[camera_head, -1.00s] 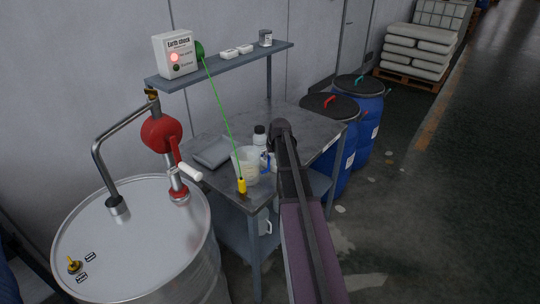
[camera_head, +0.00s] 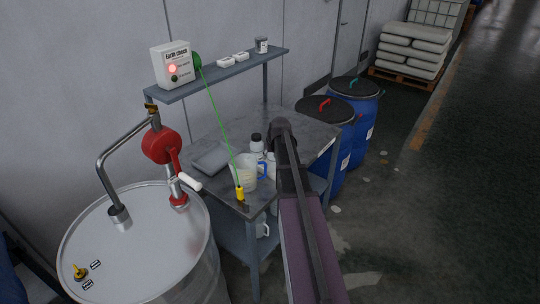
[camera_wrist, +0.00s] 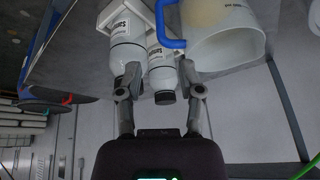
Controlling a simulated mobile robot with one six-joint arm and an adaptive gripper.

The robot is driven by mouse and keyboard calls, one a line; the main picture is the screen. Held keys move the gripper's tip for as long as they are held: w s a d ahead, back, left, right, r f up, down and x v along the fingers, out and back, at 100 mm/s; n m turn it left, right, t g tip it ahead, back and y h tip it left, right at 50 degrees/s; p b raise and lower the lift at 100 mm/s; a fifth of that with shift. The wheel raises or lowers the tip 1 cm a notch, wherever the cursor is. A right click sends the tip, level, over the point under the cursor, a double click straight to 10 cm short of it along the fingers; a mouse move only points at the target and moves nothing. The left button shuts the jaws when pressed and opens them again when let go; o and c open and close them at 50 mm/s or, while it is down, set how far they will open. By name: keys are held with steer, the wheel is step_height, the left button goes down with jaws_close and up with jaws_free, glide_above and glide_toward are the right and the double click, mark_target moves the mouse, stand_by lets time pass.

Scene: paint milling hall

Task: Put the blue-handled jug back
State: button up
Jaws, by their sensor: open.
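The translucent white jug with the blue handle (camera_head: 243,172) stands upright on the bench near its front edge. In the wrist view the jug (camera_wrist: 225,32) is at upper right, its blue handle on its left. My gripper (camera_wrist: 162,80) is open. Its fingers appear on either side of two white bottles with dark caps, a larger one (camera_wrist: 126,55) and a smaller one (camera_wrist: 161,72); contact cannot be told. The jug is beyond the right finger, outside the jaws. In the head view my arm hides the gripper.
The steel bench (camera_head: 298,130) holds a grey tray (camera_head: 211,157) and a yellow clamp (camera_head: 239,193) on a green cable. A steel drum (camera_head: 140,235) with a red pump (camera_head: 161,145) stands at left. Blue drums (camera_head: 362,110) stand behind the bench.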

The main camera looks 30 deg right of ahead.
stand_by(0.6)
steer(key=s+a+n+g, duration=0.1)
steer(key=s+a, duration=0.5)
steer(key=a, duration=0.4)
steer(key=s+a+f+n+g, duration=0.1)
steer(key=s+a+g, duration=0.1)
steer(key=s+a, duration=0.5)
steer(key=s+a+n+g, duration=0.1)
steer(key=s+a, duration=0.5)
steer(key=a, duration=0.9)
steer(key=shift+s+f+g, duration=0.2)
steer(key=shift+s+g, duration=0.1)
steer(key=shift+s, duration=0.05)
steer(key=shift+f+b, duration=0.55)
